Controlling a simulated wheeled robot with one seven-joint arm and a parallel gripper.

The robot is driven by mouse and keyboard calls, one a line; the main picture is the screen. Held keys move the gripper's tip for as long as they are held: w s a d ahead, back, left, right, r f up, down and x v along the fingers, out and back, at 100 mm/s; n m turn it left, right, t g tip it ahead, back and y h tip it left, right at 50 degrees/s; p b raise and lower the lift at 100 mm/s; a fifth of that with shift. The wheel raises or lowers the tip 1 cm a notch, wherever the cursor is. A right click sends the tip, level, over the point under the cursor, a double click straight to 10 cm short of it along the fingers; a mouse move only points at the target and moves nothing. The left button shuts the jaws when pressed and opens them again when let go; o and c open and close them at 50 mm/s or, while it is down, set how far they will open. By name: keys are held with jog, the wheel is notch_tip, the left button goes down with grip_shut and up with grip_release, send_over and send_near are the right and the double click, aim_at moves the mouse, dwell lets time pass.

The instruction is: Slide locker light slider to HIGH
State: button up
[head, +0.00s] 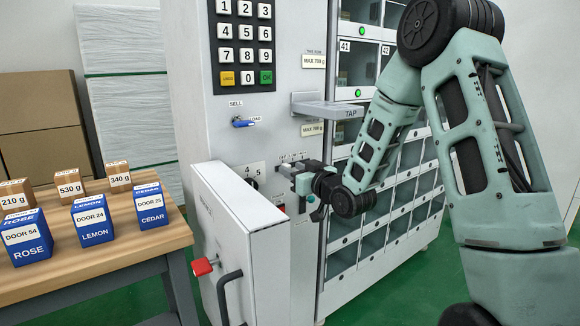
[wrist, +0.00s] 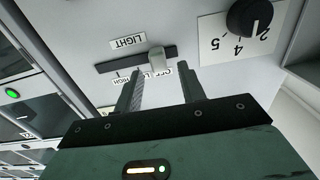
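The light slider's pale knob (wrist: 157,60) sits in a dark slot (wrist: 115,63) on the grey panel in the wrist view. The LIGHT label (wrist: 128,41) is upside down there. HIGH (wrist: 122,77) is toward the left end and OFF toward the right. The knob stands right of the slot's middle, near the partly hidden LOW and OFF marks. My gripper (wrist: 160,76) is open, its two fingers apart with the knob in line between them. I cannot tell whether they touch it. In the head view my gripper (head: 292,175) is at the panel and hides much of the slider.
A numbered dial (wrist: 250,17) is beside the slider. The open white door (head: 240,215) juts out below my gripper. The TAP shelf (head: 335,109) sticks out above. Locker compartments (head: 375,240) stand right. A wooden table (head: 90,255) with boxes is left.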

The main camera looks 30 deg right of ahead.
aim_at(304, 159)
jog(key=shift+w, duration=1.15)
grip_shut()
jog(key=d, duration=0.7)
jog(key=shift+w+d+r, duration=0.1)
jog(key=shift+d, duration=0.1)
grip_release()
jog(key=shift+d, duration=0.15)
